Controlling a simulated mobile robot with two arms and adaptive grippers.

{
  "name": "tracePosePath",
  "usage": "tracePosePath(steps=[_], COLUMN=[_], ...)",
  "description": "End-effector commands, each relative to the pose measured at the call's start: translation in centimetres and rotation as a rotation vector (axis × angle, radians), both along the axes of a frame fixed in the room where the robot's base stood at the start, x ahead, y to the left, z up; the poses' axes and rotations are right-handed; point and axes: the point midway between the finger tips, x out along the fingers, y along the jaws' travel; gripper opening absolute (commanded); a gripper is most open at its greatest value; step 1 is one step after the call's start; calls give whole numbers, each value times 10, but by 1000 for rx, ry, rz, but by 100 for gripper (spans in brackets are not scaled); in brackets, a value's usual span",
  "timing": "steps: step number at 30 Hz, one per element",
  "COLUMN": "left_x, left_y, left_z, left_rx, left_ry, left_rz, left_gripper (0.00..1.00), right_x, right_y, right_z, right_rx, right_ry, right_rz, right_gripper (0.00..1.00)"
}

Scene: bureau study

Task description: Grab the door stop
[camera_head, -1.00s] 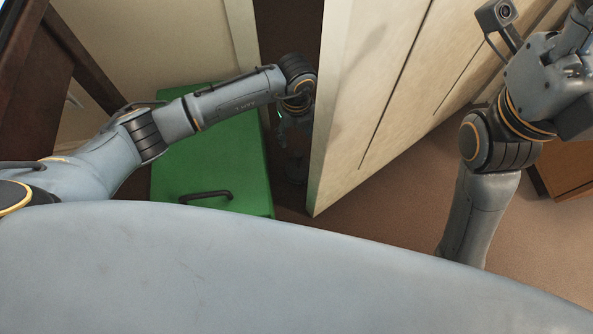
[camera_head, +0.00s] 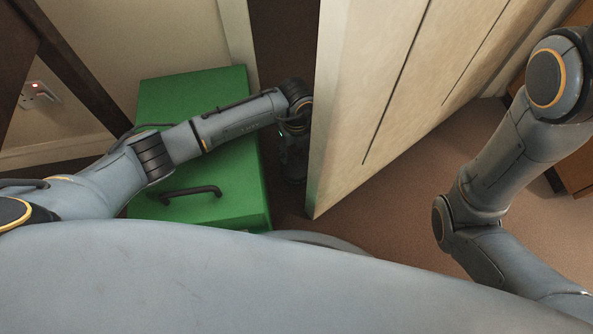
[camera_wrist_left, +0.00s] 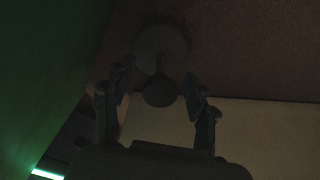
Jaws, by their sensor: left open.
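The door stop (camera_wrist_left: 162,48) shows dimly in the left wrist view as a dark round disc with a smaller rounded knob in front. My left gripper (camera_wrist_left: 157,80) is open, with one finger on each side of the knob. I cannot tell whether either finger touches it. In the head view my left gripper (camera_head: 293,160) reaches down into the dark gap between the green cabinet and the door. The door stop cannot be made out clearly there. My right gripper is out of view; only its arm shows at the right.
The green cabinet (camera_head: 240,205) with a dark handle (camera_head: 190,191) stands left of the gap. The pale panelled door (camera_head: 375,110) is close on the right. Brown carpet (camera_head: 410,190) is open beyond it. A wall socket (camera_head: 38,95) is at the far left.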

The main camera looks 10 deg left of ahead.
Motion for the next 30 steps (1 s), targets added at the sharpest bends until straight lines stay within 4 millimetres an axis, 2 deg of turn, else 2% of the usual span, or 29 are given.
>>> tracePosePath(steps=[9,11,18,30], left_x=[0,0,0,2], left_y=[0,0,0,-1], left_z=[-4,-4,-4,-2], left_rx=[-1,-1,-1,-3], left_ry=[-1,-1,-1,-4], left_rz=[0,0,0,0], left_gripper=[58,47,0,0], right_x=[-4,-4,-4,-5], right_y=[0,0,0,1], right_z=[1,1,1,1], right_rx=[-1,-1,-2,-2], right_ry=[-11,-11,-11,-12], right_rz=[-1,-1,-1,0], right_gripper=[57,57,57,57])
